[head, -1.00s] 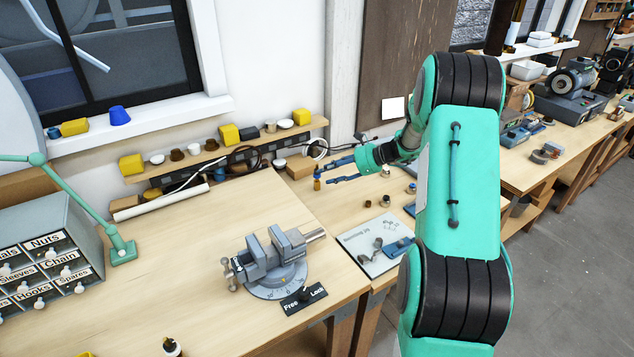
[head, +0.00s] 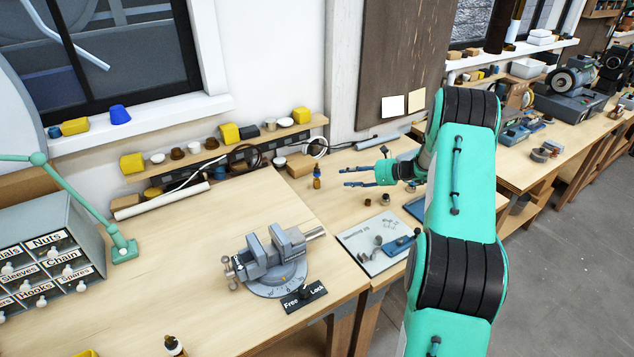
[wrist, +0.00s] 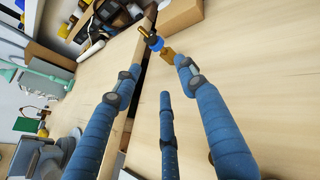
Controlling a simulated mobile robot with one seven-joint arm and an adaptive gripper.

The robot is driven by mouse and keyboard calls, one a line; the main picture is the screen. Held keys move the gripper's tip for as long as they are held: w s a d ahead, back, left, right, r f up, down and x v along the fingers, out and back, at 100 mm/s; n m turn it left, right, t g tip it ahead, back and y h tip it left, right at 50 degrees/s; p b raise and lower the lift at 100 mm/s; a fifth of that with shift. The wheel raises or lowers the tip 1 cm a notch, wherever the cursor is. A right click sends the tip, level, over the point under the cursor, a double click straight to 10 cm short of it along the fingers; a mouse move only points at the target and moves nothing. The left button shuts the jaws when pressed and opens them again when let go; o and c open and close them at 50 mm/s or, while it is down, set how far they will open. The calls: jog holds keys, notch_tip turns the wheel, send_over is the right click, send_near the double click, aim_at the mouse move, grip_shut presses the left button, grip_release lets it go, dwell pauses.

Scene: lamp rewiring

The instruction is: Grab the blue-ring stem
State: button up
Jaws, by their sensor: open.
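The blue-ring stem (head: 317,178) stands upright on the bench, left of my gripper (head: 350,177) in the head view. It is a small brass-coloured piece with a blue band. In the wrist view the blue-ring stem (wrist: 155,43) shows beyond the fingertips, near the top of the picture. My gripper (wrist: 158,76) has its blue fingers spread, with nothing between them. A gap separates the fingertips from the stem in the head view.
A grey vise (head: 270,262) stands on the near bench, with a printed sheet (head: 362,252) to its right. Small round parts (head: 385,199) lie below my gripper in the head view. A cardboard box (head: 300,165) sits behind the stem.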

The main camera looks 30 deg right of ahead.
jog(key=b, duration=0.2)
send_near(318, 178)
jog(key=shift+r+x, duration=0.2)
jog(key=shift+x, duration=1.1)
jog(key=shift+w+a, duration=0.1)
jog(key=shift+a, duration=0.05)
jog(key=shift+b+x, duration=1)
jog(key=shift+x, duration=1.7)
grip_shut()
